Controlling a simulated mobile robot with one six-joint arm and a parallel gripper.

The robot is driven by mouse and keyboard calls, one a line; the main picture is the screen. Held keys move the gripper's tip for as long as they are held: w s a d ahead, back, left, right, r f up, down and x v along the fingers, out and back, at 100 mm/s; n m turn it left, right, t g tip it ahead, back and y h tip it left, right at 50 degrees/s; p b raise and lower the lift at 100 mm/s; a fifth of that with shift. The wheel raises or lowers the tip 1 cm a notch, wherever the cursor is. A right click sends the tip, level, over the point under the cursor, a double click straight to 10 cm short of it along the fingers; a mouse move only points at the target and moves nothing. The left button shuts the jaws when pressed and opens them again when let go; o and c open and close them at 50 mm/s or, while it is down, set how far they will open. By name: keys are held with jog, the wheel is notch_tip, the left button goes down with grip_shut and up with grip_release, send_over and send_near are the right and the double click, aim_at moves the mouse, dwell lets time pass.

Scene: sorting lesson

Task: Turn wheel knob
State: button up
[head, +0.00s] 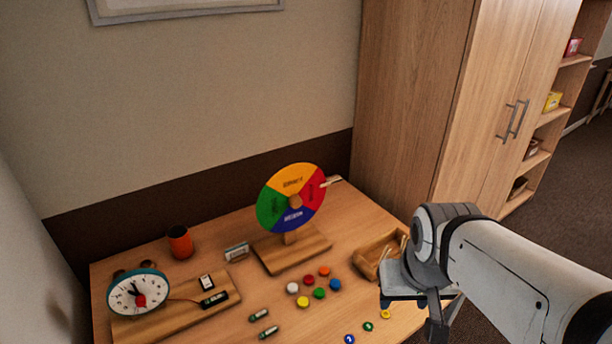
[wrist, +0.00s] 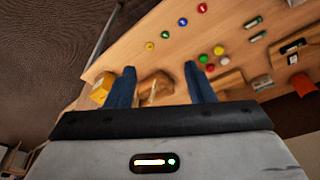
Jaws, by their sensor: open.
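The colour wheel (head: 278,212) stands upright on a wooden base (head: 308,247) at the back of the table, in the head view. Its face has yellow, red, blue and green sections with words. A round wooden knob (head: 295,201) sits at its centre. A light pointer (head: 331,182) is at its right edge. My gripper is right of and in front of the wheel, apart from it, over the table's right side. In the wrist view my gripper (wrist: 162,76) shows two blue fingers spread wide with nothing held between them. I cannot make out the wheel's face in the wrist view.
A wooden tray (head: 367,266) lies between wheel and arm. Several coloured discs (head: 319,293) lie in front of the wheel. A clock (head: 138,294) on a wooden board and an orange cup (head: 180,242) stand left. A tall cabinet (head: 415,90) stands behind right.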

jog(key=shift+o, duration=0.5)
jog(key=w+f+t+b, duration=0.3)
jog(key=w+f+b, duration=0.1)
jog(key=w, duration=0.7)
jog(key=shift+d+f+n+t+b, duration=0.25)
jog(key=shift+d+n+t+b, duration=0.05)
jog(key=shift+n+t+b, duration=0.15)
jog(key=n+t+y+b, duration=0.6)
jog(key=t+y+b, duration=0.2)
jog(key=y+b, duration=0.3)
send_near(297, 205)
jog(key=x, duration=0.8)
jog(key=shift+w+a, duration=0.1)
jog(key=shift+w, duration=0.1)
jog(key=shift+c, duration=0.5)
